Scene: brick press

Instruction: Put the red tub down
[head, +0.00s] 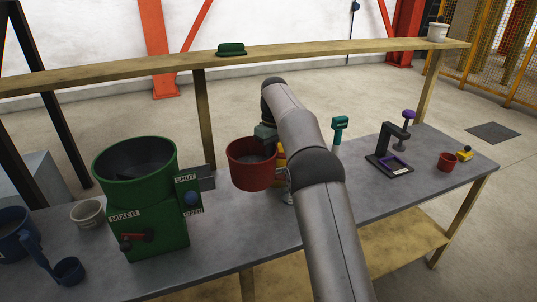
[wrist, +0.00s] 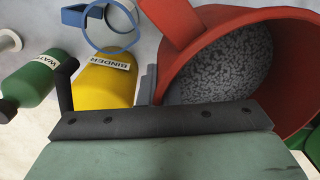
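The red tub (head: 250,177) is near the middle of the bench in the head view, right of the green mixer. In the wrist view the tub (wrist: 288,75) fills the upper right, and grey speckled material (wrist: 220,55) shows inside it. My gripper (head: 266,133) is over the tub's far rim, and its dark front bar crosses the wrist view, close against the tub. The grip on the tub is hidden. I cannot tell whether the tub's base touches the bench.
The green mixer (head: 150,225) stands left of the tub. A black stand (head: 390,150) and small red cup (head: 447,162) are at right. Bare bench (head: 235,235) shows in front.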

